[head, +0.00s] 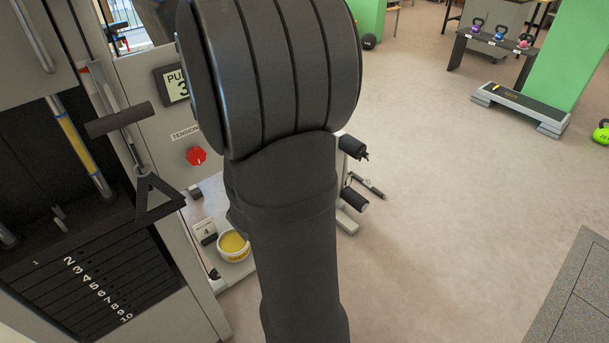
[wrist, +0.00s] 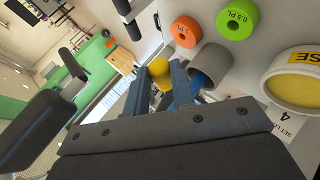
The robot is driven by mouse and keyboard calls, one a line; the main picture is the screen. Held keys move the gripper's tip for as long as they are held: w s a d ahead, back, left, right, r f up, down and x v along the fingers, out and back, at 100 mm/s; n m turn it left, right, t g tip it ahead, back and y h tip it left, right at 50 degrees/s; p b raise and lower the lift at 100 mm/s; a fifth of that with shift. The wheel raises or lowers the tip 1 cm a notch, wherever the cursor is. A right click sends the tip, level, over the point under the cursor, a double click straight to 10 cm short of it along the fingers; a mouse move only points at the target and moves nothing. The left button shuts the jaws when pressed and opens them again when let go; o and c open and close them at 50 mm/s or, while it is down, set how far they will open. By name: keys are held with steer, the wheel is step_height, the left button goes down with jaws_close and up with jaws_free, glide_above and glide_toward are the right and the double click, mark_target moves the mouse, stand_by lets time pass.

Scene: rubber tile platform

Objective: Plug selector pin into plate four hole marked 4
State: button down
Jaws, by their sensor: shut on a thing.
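The weight stack (head: 120,290) stands at the lower left of the head view, dark plates with white numbers running from 1 to 10. The plate marked 4 (head: 70,286) is in the upper part of the stack; its hole is too small to make out. My gripper (wrist: 162,78) shows in the wrist view, its two blue-grey fingers shut on a yellow rounded knob (wrist: 158,70), which looks like the selector pin. The pin's shaft cannot be made out. In the head view my arm hides the gripper and pin. The stack is not recognisable in the wrist view.
A card marked 4 (head: 205,230) and a yellow tub (head: 234,247) sit right of the stack. A black triangular handle (head: 157,200) hangs before the machine. The wrist view shows an orange ring (wrist: 186,32), a green ring (wrist: 238,18) and a grey cup (wrist: 212,60).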

mark_target(97, 268)
steer(key=s+a+f+m+g, duration=0.1)
steer(key=s+a+f, duration=0.2)
steer(key=s+a, duration=1.2)
steer(key=s+a+f+m+g+y, duration=0.1)
steer(key=s+a+f+g, duration=0.1)
steer(key=s+a, duration=1.3)
steer(key=a+f, duration=0.1)
steer(key=a, duration=0.4)
steer(key=shift+f, duration=0.15)
steer(key=shift+w+a, duration=2.05)
steer(key=shift+w, duration=0.05)
steer(key=shift+w+a, duration=0.85)
stand_by(1.4)
